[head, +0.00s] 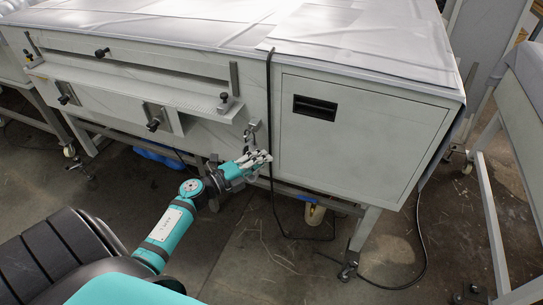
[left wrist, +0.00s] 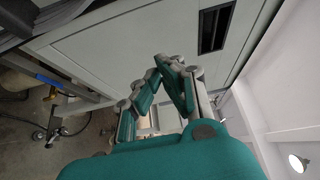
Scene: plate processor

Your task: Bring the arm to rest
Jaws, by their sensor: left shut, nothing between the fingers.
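My left gripper (head: 262,157) is in front of the plate processor (head: 345,140), near the lower left corner of its cabinet door. In the head view the teal arm comes up from the lower left. In the left wrist view the gripper's fingers (left wrist: 172,78) are closed together with nothing between them. The grey cabinet door with its dark recessed handle (left wrist: 214,30) lies beyond the fingers. Whether the fingertips touch the machine I cannot tell. My right gripper is not in view.
A black cable (head: 270,110) hangs down the machine's front beside the gripper and runs over the floor. Black clamp knobs (head: 153,125) stick out from the front ledge at left. A metal frame (head: 490,210) stands at right. The floor (head: 290,255) before the machine is mostly open.

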